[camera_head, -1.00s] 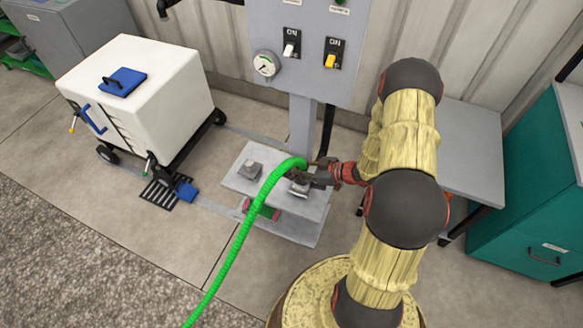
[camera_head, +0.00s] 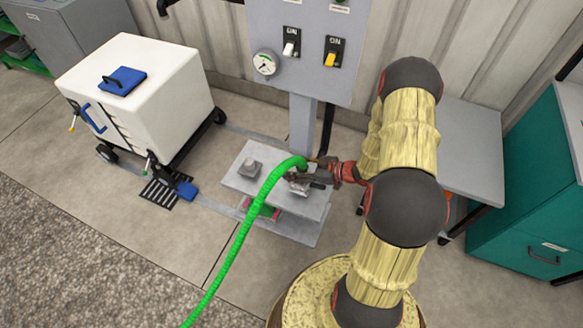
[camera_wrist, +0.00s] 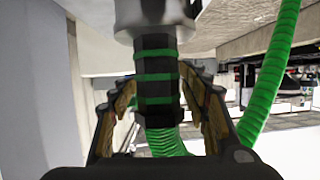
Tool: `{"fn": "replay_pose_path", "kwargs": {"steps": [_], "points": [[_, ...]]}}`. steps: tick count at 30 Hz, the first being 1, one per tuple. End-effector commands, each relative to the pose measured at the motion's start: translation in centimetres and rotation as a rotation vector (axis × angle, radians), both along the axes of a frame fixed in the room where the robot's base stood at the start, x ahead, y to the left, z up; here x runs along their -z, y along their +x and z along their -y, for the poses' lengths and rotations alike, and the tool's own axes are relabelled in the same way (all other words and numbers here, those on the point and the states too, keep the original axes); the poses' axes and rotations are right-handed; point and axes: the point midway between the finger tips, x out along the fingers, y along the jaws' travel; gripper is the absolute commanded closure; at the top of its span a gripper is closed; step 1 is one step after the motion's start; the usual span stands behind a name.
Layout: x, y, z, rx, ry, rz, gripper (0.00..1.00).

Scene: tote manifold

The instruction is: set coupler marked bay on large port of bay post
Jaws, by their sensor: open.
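The coupler is a black ribbed body with green bands (camera_wrist: 155,62) in the wrist view. It stands upright with its top against a grey metal port (camera_wrist: 153,14), and I see no clear gap between them. Its marking cannot be read. A green hose (camera_head: 240,237) runs from it. My gripper (camera_wrist: 160,88) is open, with a finger on each side of the coupler. In the head view my gripper (camera_head: 306,177) is beside the hose end, over the grey bench plate of the post (camera_head: 232,180). The coupler is largely hidden there.
A grey panel (camera_head: 330,75) with switches and a gauge rises behind the plate. A smaller grey fitting (camera_head: 250,168) stands left on the plate. A white wheeled tote (camera_head: 165,90) is at left. A grey table (camera_head: 470,150) and teal cabinet (camera_head: 530,200) stand at right.

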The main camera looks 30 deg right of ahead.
Motion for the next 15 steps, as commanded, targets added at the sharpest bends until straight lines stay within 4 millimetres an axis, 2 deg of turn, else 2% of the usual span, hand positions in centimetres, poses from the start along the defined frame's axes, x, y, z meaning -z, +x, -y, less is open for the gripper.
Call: {"fn": "replay_pose_path", "kwargs": {"steps": [8, 15], "points": [[-0.7, -1.3, 1.2, 0.004, 0.000, 0.000, 0.55], [-2.6, -4.7, 4.2, 0.005, -0.001, 0.001, 0.55]]}}
